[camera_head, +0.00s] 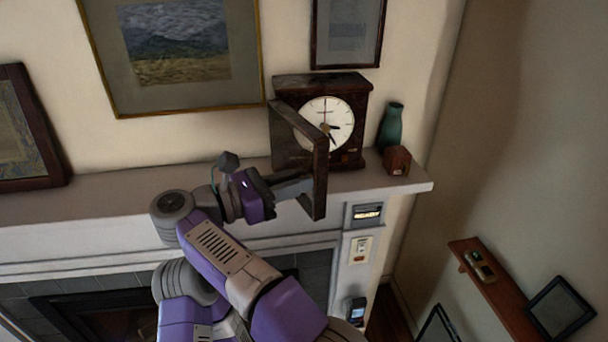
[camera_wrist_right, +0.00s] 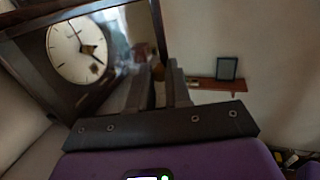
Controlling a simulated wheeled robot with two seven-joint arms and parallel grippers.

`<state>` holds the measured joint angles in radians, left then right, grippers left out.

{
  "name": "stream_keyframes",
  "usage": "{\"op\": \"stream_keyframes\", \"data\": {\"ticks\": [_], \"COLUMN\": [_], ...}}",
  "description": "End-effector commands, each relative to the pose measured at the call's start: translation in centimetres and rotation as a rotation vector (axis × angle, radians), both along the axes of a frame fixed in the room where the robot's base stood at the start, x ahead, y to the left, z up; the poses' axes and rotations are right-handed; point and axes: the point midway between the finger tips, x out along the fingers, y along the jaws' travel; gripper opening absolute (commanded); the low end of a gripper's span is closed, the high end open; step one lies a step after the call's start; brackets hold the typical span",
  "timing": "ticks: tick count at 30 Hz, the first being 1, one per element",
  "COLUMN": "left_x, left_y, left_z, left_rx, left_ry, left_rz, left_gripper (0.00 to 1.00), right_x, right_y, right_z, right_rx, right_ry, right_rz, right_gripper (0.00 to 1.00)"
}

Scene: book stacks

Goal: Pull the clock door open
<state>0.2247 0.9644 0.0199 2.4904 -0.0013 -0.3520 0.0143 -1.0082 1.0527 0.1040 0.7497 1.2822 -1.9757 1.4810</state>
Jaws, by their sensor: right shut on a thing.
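The dark wooden clock (camera_head: 346,90) stands upright on the mantel, its white face uncovered. Its door (camera_head: 319,178) is swung well out from the case, hinged on the left side. My right gripper (camera_head: 304,185) is shut on the door near its free edge. The right wrist view shows the clock face (camera_wrist_right: 77,50), the door's frame (camera_wrist_right: 158,32) and my right gripper's fingers (camera_wrist_right: 162,72), with a small brown bit between their tips. The exact contact is hard to see there. My left gripper is in neither view.
A teal vase (camera_head: 391,126) and a small brown house-shaped box (camera_head: 397,160) stand right of the clock on the mantel (camera_head: 110,205). Framed pictures hang behind. A wall shelf (camera_head: 490,285) is at the lower right.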

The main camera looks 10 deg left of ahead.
Motion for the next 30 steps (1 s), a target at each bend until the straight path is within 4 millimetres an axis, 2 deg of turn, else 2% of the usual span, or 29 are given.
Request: {"op": "stream_keyframes", "data": {"ticks": [9,23,24,28,30], "left_x": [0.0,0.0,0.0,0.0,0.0], "left_y": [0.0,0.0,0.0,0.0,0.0], "left_z": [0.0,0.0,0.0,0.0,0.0], "left_rx": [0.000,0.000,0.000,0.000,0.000], "left_ry": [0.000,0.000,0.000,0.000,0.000], "left_rz": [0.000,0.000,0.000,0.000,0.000], "left_gripper": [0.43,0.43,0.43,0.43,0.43], "right_x": [-1.2,-1.3,-1.3,-1.3,-1.3], "right_y": [0.9,1.0,1.0,0.9,0.9], "right_z": [0.2,0.2,0.2,0.2,0.2], "right_rx": [0.000,-0.001,-0.001,-0.001,-0.001], "right_ry": [-0.008,-0.007,-0.007,-0.006,-0.005], "right_rz": [-0.040,-0.046,-0.046,-0.046,-0.046], "right_gripper": [0.00,0.00,0.21,0.41,0.43]}}
